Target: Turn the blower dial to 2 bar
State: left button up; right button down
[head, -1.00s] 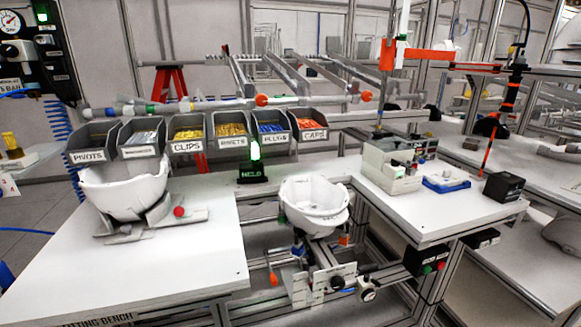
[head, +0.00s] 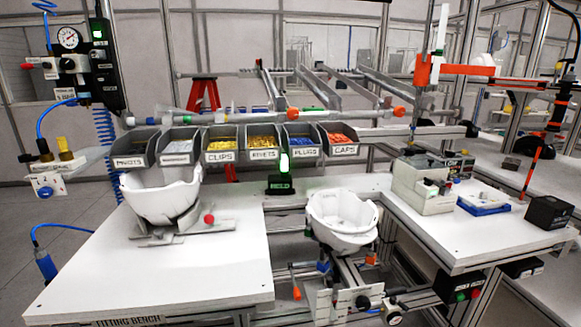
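A round white pressure gauge (head: 69,37) is at the upper left of the head view, on a dark panel. I cannot tell for certain which knob is the blower dial. Neither of my grippers is in view.
A blue coiled hose (head: 106,143) hangs beside the panel. The fitting bench (head: 200,265) holds a white helmet shell (head: 160,195) on a grey stand. Bins (head: 222,148) line its back edge. A second shell (head: 343,217) sits on a fixture. Grey floor shows at left.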

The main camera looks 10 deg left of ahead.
aim_at(45, 191)
jog(key=k+u, duration=0.15)
jog(key=u, duration=1.4)
